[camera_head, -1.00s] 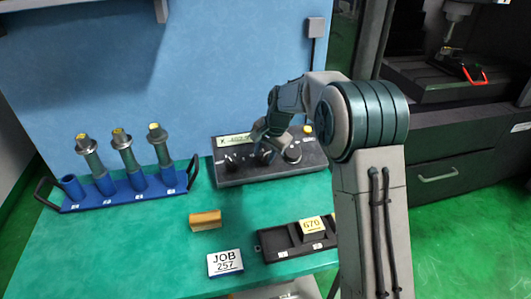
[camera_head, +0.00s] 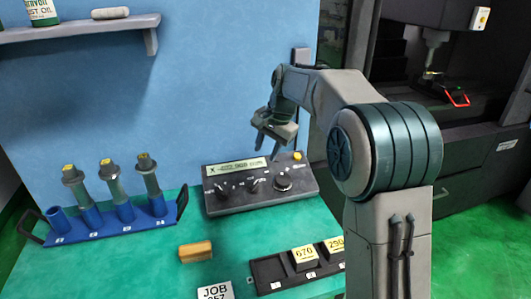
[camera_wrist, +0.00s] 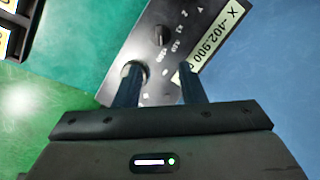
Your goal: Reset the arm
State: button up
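My gripper (camera_head: 268,148) is raised above the back of the black control box (camera_head: 225,203), in front of the blue wall panel. In the wrist view my gripper (camera_wrist: 159,80) shows two dark fingers spread apart with nothing between them. The control box (camera_wrist: 150,45) lies beyond the fingers, with a dial by the left finger and its display (camera_wrist: 219,38) reading X -402.900. In the head view the gripper is apart from the box and its knobs. My arm bends down from there to the right foreground.
A shelf (camera_head: 100,29) hangs upper left; a dark machine (camera_head: 470,150) stands right.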

jog(key=s+d+n+h, duration=0.15)
jog(key=s+d, duration=0.25)
jog(key=s, duration=0.4)
jog(key=s+d+n, duration=0.2)
jog(key=s+d, duration=0.3)
jog(key=s, duration=0.3)
jog(key=s+d+f+n, duration=0.1)
jog(key=s+d+f, duration=0.1)
jog(key=s, duration=0.6)
jog(key=s+d+f+n+t+h, duration=0.1)
jog(key=s+d+f+n, duration=0.1)
jog(key=s, duration=0.6)
jog(key=shift+s+d+f, duration=0.15)
jog(key=shift+d+f, duration=0.55)
jog(key=shift+f, duration=0.25)
